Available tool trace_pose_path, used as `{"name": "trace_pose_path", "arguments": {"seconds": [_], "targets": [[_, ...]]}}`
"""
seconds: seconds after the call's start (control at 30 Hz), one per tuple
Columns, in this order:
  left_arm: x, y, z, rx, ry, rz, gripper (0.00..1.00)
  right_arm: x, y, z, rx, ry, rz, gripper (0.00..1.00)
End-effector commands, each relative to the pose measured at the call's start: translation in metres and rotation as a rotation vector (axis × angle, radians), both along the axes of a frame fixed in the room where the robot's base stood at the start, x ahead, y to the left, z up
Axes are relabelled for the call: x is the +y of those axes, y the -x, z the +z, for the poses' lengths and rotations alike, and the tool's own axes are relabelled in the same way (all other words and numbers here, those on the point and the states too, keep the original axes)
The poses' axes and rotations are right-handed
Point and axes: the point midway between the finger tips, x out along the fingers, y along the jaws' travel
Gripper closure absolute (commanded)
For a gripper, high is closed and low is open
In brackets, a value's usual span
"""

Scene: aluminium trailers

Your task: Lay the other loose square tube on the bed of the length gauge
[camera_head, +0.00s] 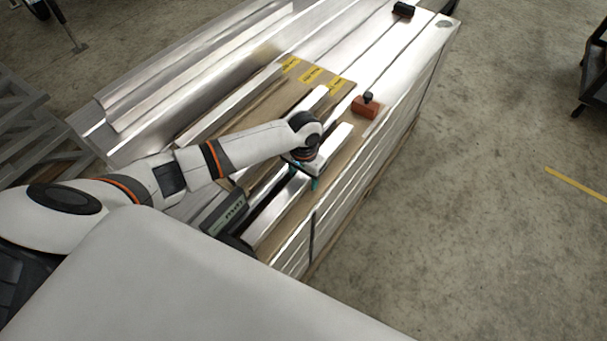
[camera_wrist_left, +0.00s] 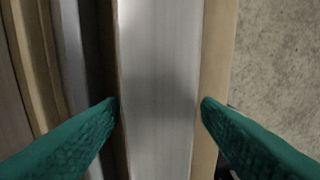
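A pale aluminium square tube (camera_head: 337,140) lies lengthwise near the right edge of the brown board on the stack; it also shows in the left wrist view (camera_wrist_left: 160,70). My left gripper (camera_head: 303,177) is over this tube, one teal fingertip on each side of it. In the left wrist view the gripper (camera_wrist_left: 160,106) looks open, with narrow gaps beside the tube. A second pale bar (camera_head: 310,99) lies to the left, partly hidden by my arm. The length gauge (camera_head: 228,211), a dark box with a display, stands at the near end; my arm hides part of its bed. My right gripper is out of view.
The brown board (camera_head: 272,88) has several yellow labels (camera_head: 312,75) at its far end. An orange-brown block with a black knob (camera_head: 366,106) and a dark block (camera_head: 403,10) stand on the aluminium stack. Bare concrete floor (camera_head: 480,180) lies to the right.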

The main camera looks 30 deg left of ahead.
Motion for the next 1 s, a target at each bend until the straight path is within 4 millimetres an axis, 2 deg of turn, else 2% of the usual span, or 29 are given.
{"name": "trace_pose_path", "arguments": {"seconds": [0.17,0.27,0.7,0.83,1.0], "targets": [[0.000,0.000,0.002,-0.001,0.000,0.000,0.42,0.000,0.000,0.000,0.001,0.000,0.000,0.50],[0.000,-0.001,0.010,-0.003,0.001,-0.001,0.42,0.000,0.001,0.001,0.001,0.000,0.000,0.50],[0.000,-0.001,0.098,-0.004,0.001,-0.001,0.42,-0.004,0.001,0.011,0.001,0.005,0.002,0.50],[0.000,-0.001,0.114,-0.002,0.001,0.000,0.42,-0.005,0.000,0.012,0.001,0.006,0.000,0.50],[0.000,0.000,0.123,0.000,0.000,0.000,0.42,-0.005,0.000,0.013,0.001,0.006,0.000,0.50]]}}
